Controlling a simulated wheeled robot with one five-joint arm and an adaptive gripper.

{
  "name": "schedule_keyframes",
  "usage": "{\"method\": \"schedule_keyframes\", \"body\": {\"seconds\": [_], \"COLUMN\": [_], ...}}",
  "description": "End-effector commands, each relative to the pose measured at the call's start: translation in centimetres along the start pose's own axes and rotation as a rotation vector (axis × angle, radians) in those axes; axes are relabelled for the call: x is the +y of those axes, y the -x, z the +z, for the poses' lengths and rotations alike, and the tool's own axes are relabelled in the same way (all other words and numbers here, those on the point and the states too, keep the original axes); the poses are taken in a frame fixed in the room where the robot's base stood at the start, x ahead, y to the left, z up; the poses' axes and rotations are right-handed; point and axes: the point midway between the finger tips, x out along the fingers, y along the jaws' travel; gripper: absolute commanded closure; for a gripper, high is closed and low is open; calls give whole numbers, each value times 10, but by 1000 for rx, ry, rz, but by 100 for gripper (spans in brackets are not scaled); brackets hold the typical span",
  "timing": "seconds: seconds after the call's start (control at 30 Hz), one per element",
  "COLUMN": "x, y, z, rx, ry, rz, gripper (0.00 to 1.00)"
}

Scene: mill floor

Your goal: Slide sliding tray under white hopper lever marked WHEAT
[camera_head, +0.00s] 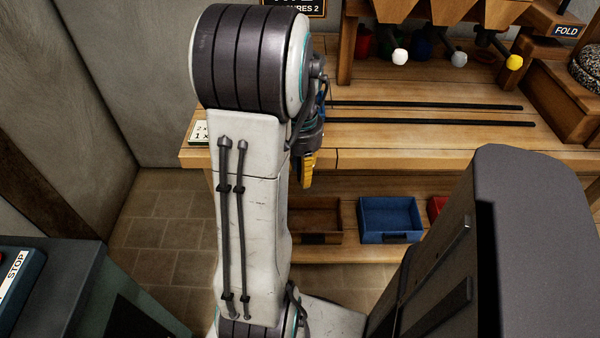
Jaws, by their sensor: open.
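A lever with a white knob (400,56) hangs under the wooden hoppers (448,12) at the top right. Levers with a grey knob (459,58) and a yellow knob (514,62) hang to its right. No WHEAT marking is readable. Two dark rails (430,105) run along the bench top in front of the levers. I cannot make out the sliding tray; my arm covers the rails' left end. My gripper (307,170) is open, partly hidden behind my arm, near the bench's front edge, with a yellow finger showing.
The wooden bench (430,148) has a clear front strip. On the shelf below stand a brown bin (314,218), a blue bin (390,220) and a red bin (437,207). A wooden box (555,105) stands at the right. A STOP panel (15,275) is at lower left.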

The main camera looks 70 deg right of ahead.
Motion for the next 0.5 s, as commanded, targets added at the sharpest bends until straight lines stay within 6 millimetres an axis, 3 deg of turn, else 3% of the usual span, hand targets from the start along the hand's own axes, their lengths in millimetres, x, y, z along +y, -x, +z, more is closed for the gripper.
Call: {"method": "schedule_keyframes", "body": {"seconds": [0.5], "x": [0], "y": [-9], "z": [0], "rx": [1], "ry": [0], "rz": [0], "gripper": [60]}}
